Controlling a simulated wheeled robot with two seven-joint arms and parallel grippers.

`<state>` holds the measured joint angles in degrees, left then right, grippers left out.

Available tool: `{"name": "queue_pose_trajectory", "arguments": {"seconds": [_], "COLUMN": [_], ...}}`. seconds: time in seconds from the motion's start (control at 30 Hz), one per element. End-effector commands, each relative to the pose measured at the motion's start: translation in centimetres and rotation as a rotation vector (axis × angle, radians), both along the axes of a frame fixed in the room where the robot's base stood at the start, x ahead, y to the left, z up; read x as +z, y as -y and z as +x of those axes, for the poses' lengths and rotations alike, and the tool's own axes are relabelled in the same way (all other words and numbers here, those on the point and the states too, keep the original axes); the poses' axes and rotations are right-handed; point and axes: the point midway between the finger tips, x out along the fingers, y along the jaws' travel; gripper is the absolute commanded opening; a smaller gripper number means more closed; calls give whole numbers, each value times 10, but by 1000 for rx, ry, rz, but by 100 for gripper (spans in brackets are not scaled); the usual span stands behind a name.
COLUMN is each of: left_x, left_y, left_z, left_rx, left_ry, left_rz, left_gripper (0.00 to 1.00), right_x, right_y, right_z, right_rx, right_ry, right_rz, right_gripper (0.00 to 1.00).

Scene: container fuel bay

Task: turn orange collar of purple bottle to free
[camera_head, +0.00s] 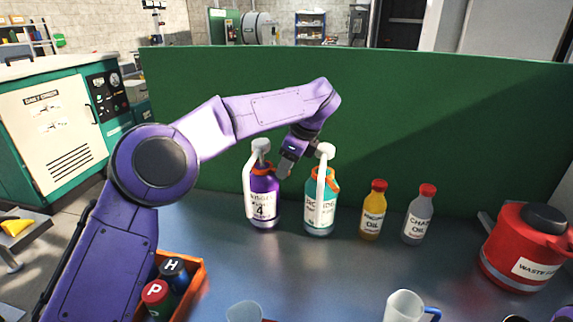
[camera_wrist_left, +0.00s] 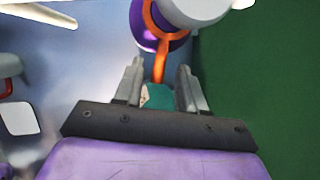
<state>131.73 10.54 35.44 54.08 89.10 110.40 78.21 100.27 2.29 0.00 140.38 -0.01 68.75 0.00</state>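The purple bottle (camera_head: 263,204) stands upright on the table, with a white pump head (camera_head: 261,146) and an orange collar (camera_head: 264,168). My left gripper (camera_head: 284,168) is at the right side of its collar, between it and a teal bottle. In the left wrist view, the orange collar (camera_wrist_left: 149,22) rings the bottle's neck, partly hidden by the white head. An orange handle (camera_wrist_left: 159,62) runs from it into the gap between the fingers of my left gripper (camera_wrist_left: 160,72), which are apart, with space on both sides. My right gripper is not in view.
The teal bottle (camera_head: 320,208), also with a white pump, stands close on the right. Yellow (camera_head: 373,212) and grey (camera_head: 417,217) red-capped bottles, a red waste can (camera_head: 518,250), a white mug (camera_head: 403,305) and an orange crate (camera_head: 197,290) surround clear table. A green panel (camera_head: 400,130) stands behind.

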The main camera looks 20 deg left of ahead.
Motion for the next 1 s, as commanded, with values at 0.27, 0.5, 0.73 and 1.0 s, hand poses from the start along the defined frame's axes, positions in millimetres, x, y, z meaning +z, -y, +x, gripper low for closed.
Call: {"name": "queue_pose_trajectory", "arguments": {"seconds": [0.27,0.5,0.73,1.0], "left_x": [7,59,94,97], "left_y": [3,24,39,41], "left_z": [0,-5,-8,-9], "left_rx": [-1,0,-1,0], "left_ry": [1,3,0,-1], "left_rz": [1,1,0,0], "left_gripper": [40,40,40,40], "right_x": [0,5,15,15], "right_y": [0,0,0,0], "right_z": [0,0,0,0], "right_rx": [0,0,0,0], "right_ry": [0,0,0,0], "right_rz": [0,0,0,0], "right_gripper": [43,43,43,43]}}
